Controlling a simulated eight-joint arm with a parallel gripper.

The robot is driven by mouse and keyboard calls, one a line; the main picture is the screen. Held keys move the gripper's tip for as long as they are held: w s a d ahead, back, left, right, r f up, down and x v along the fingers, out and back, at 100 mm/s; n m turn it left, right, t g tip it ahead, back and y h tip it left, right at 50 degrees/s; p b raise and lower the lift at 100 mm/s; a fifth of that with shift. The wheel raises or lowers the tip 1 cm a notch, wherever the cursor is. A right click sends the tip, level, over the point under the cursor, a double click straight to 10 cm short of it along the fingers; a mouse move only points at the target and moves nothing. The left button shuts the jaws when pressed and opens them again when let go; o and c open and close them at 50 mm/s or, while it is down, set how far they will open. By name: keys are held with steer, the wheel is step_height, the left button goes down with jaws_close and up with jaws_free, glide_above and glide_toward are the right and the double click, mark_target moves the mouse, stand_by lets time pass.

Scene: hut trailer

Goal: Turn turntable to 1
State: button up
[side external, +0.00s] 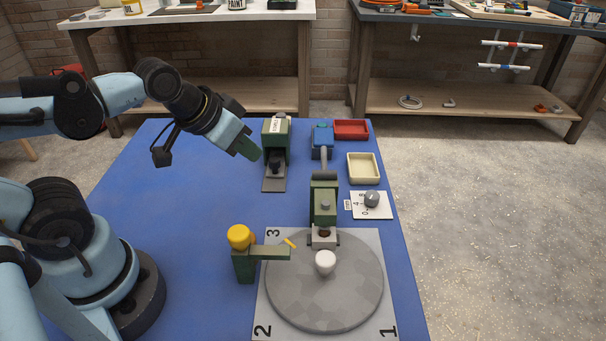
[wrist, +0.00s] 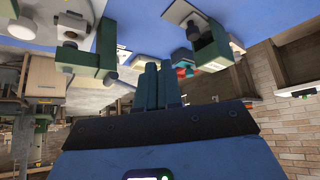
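The turntable is a round grey disc (side external: 335,298) lying on a white plate (side external: 387,243) marked 1, 2 and 3. A white knob (side external: 326,262) stands on the disc near its far edge. A small yellow mark (side external: 289,242) shows at the disc's rim, close to the 3 at the far left corner. The 1 is at the near right corner and the 2 at the near left. My gripper (side external: 250,151) is well above the blue table, behind and left of the turntable, touching nothing. In the wrist view its two fingers (wrist: 160,66) lie side by side, shut with nothing between them.
A green post with a yellow ball (side external: 239,237) and a side arm reaches over the disc's left edge. A green press (side external: 324,205) stands behind the disc. A green device (side external: 276,140), red tray (side external: 351,129), cream tray (side external: 363,168) and dial (side external: 372,199) stand farther back.

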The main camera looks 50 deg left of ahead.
steer(key=shift+o, duration=1.2)
steer(key=shift+w+d, duration=0.1)
steer(key=shift+d, duration=0.15)
steer(key=o, duration=0.7)
steer(key=d+g, duration=0.1)
steer(key=d, duration=0.2)
steer(key=d+r+g, duration=0.1)
steer(key=d, duration=0.2)
steer(key=w+d+r+g+h, duration=0.1)
steer(key=d, duration=0.1)
steer(key=shift+d+n+g, duration=0.3)
steer(key=shift+d, duration=0.1)
steer(key=n+g+y, duration=0.1)
steer(key=g, duration=0.3)
glide_above(323, 259)
steer(key=shift+f, duration=5.75)
jaws_close()
